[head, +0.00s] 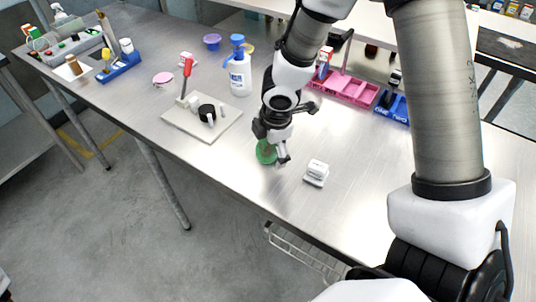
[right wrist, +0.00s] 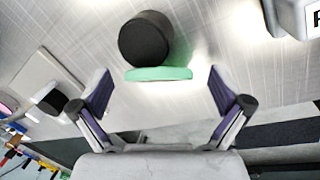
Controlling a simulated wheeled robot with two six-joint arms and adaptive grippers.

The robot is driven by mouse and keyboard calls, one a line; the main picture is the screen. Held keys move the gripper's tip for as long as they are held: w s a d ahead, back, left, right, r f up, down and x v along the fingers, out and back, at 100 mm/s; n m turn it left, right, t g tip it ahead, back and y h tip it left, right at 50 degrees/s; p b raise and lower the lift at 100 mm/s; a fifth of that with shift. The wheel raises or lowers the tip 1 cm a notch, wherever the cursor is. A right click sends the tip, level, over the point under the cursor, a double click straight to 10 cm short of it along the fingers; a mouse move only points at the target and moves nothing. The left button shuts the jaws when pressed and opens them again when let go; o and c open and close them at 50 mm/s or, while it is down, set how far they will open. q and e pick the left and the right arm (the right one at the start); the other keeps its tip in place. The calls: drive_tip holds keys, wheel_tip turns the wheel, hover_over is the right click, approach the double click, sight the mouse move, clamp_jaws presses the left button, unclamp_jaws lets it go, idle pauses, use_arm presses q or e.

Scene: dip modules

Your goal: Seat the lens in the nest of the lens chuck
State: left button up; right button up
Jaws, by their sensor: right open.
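A green disc (head: 266,152), which I take to be the lens, is on the bench near its front edge. In the right wrist view the green disc (right wrist: 158,74) shows nearly edge-on against a black cylinder (right wrist: 146,38). My right gripper (head: 273,147) is open just over it, partly hiding it in the head view. In the wrist view the disc is between the spread fingers, with gaps on both sides. The likely lens chuck is a pale plate (head: 183,124) with a red-handled clamp (head: 187,68) and a black round part (head: 207,113), left of the gripper. Its nest is not clear.
A small white box (head: 316,172) stands right of the gripper. A blue-white pump bottle (head: 240,75) stands behind. Pink (head: 352,88) and blue (head: 392,107) trays are at the back right. The bench front between plate and gripper is clear.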

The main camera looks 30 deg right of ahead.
drive_tip(key=shift+w+f, duration=0.3)
drive_tip(key=shift+f, duration=0.4)
drive_tip(key=shift+s+a+r, duration=0.1)
drive_tip(key=shift+s, duration=0.05)
drive_tip(key=c, duration=1.1)
